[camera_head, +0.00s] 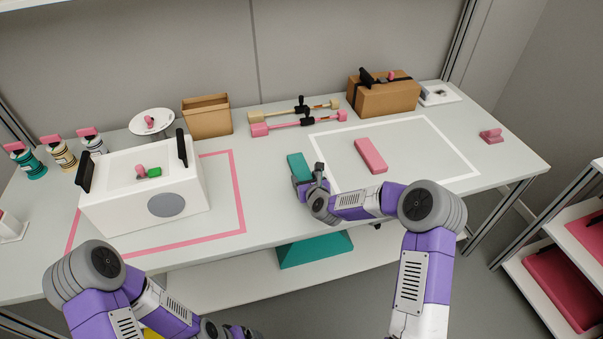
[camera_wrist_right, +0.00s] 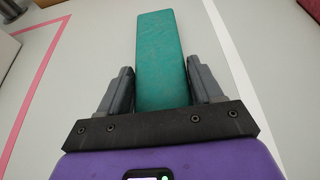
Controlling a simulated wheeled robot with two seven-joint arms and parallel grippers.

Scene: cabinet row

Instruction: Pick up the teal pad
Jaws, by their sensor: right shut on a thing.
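The teal pad (camera_head: 297,165) is a flat oblong block at the middle of the table, just left of the white outlined square. In the right wrist view the teal pad (camera_wrist_right: 162,60) lies between the two dark fingers and points away from the wrist. My right gripper (camera_head: 305,181) is shut on the near end of the pad; it also shows in the wrist view (camera_wrist_right: 162,92). I cannot tell whether the pad touches the table. My left arm is at the lower left of the head view, and its fingers are not visible.
A pink pad (camera_head: 371,155) lies inside the white outline (camera_head: 440,186). A white box with black handles (camera_head: 125,203) stands in the pink outline at left. Cardboard boxes (camera_head: 207,121) (camera_head: 385,101) and pink-ended bars (camera_head: 297,122) line the back. A teal object (camera_head: 315,249) sits on the lower shelf.

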